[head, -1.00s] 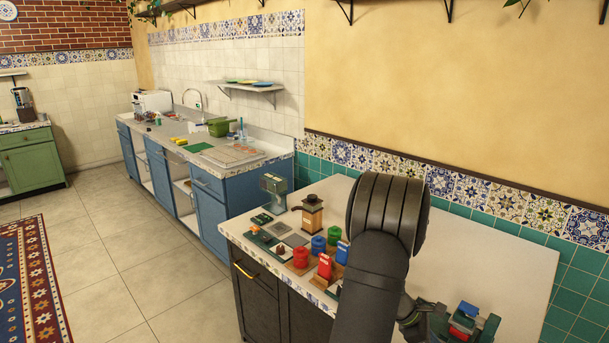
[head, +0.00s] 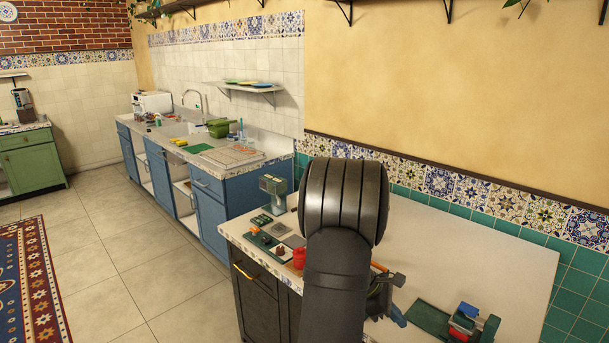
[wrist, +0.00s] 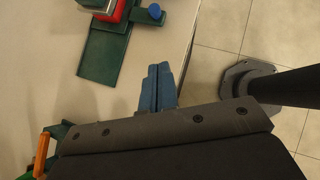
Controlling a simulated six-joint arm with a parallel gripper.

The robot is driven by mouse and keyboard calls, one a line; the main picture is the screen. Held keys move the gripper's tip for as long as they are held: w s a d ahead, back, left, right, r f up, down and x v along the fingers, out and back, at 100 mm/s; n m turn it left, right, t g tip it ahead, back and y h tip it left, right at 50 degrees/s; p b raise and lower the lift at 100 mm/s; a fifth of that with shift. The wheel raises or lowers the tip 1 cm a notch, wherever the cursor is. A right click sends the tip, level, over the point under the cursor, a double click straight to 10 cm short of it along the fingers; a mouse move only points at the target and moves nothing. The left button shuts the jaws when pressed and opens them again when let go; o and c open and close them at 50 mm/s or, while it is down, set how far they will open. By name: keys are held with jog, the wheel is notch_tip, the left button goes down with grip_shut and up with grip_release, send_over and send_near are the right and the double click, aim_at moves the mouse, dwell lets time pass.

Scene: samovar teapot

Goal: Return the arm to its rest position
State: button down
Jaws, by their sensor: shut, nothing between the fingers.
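My gripper (wrist: 158,88) has blue fingers that are shut and empty in the wrist view. It points down over the near edge of the white counter. In the head view my gripper (head: 396,316) shows only in part, low behind my dark arm, left of a green device with red and blue parts (head: 462,322). That green device also shows in the wrist view (wrist: 104,45), ahead of the fingers and apart from them. My arm hides the middle of the counter in the head view.
The white counter (head: 500,265) is clear towards the wall. A red canister (head: 299,258), a green-grey machine (head: 273,190) and small items stand at its left end. In the wrist view an orange-handled green object (wrist: 42,155) is at lower left. Tiled floor lies beyond the counter edge.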

jog(key=x, duration=0.8)
jog(key=shift+s+d+f, duration=0.2)
jog(key=shift+d+f, duration=0.05)
jog(key=d, duration=0.1)
jog(key=s+d, duration=0.1)
jog(key=d, duration=0.2)
jog(key=shift+s+d+f, duration=0.1)
jog(key=shift+s+f, duration=0.1)
jog(key=shift+s, duration=0.1)
jog(key=w+a, duration=0.3)
jog(key=w, duration=0.1)
jog(key=w+a, duration=0.3)
jog(key=a, duration=0.1)
jog(key=shift+w+a, duration=0.2)
jog(key=shift+w, duration=0.2)
jog(key=a, duration=0.1)
jog(key=w+a, duration=0.1)
jog(key=a, duration=0.2)
jog(key=shift+w+a, duration=0.35)
jog(key=shift+w, duration=0.05)
jog(key=v, duration=1)
jog(key=s+d+r+m+t+y, duration=0.1)
jog(key=d+r+m+t+y, duration=0.2)
jog(key=d, duration=0.7)
jog(key=shift+d+r+m+y, duration=0.4)
jog(key=shift+r+m, duration=0.6)
jog(key=shift+r, duration=0.5)
jog(key=c, duration=2.1)
grip_release()
